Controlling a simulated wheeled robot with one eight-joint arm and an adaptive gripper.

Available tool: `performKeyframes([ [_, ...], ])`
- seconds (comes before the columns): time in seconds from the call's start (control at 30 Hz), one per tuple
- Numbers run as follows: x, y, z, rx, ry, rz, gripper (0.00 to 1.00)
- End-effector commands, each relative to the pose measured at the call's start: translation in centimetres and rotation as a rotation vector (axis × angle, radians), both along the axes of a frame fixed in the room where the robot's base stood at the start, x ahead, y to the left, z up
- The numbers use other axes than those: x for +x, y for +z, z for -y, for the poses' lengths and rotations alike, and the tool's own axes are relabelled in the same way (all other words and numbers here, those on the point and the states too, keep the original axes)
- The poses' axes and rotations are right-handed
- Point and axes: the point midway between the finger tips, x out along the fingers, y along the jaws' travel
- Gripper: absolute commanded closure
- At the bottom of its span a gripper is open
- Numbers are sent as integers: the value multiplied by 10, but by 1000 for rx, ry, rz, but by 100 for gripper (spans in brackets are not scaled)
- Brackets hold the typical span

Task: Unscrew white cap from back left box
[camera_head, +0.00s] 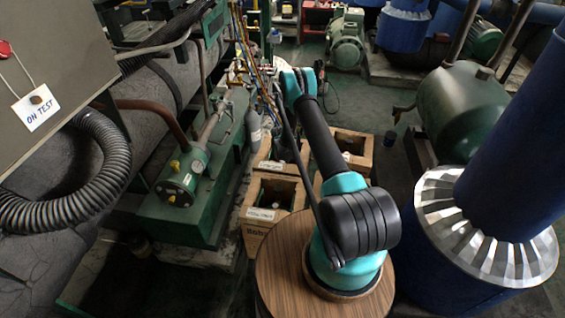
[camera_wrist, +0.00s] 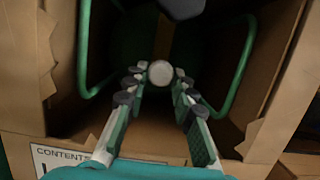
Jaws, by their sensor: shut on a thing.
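The white cap (camera_wrist: 160,73) shows in the wrist view as a round pale disc on top of a dark green cylinder. The cylinder stands inside an open cardboard box (camera_wrist: 285,75) and is mostly in shadow. My gripper (camera_wrist: 160,76) reaches into the box with one finger on each side of the cap, and its tips are shut on the cap. In the head view the back left box (camera_head: 262,165) stands behind the front box, under the end of my arm. The cap cannot be made out there.
An open front box (camera_head: 262,214) and a right-hand box (camera_head: 366,160) stand nearby, each with something dark inside. Green pipe handles (camera_wrist: 240,70) curve on both sides of my fingers within the box. Green machinery (camera_head: 185,215) stands left and a blue tank (camera_head: 450,270) right.

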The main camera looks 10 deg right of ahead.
Motion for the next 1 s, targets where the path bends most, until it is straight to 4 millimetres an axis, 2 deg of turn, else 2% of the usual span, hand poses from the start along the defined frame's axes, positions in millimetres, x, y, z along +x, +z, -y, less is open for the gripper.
performKeyframes([
  [0.2,1,1,1,0,158,3,100],
  [0.43,1,1,1,0,171,3,100],
  [0.47,1,1,1,0,171,3,74],
  [0.63,0,0,1,-1,170,2,53],
  [1.0,-1,3,1,0,168,1,51],
])
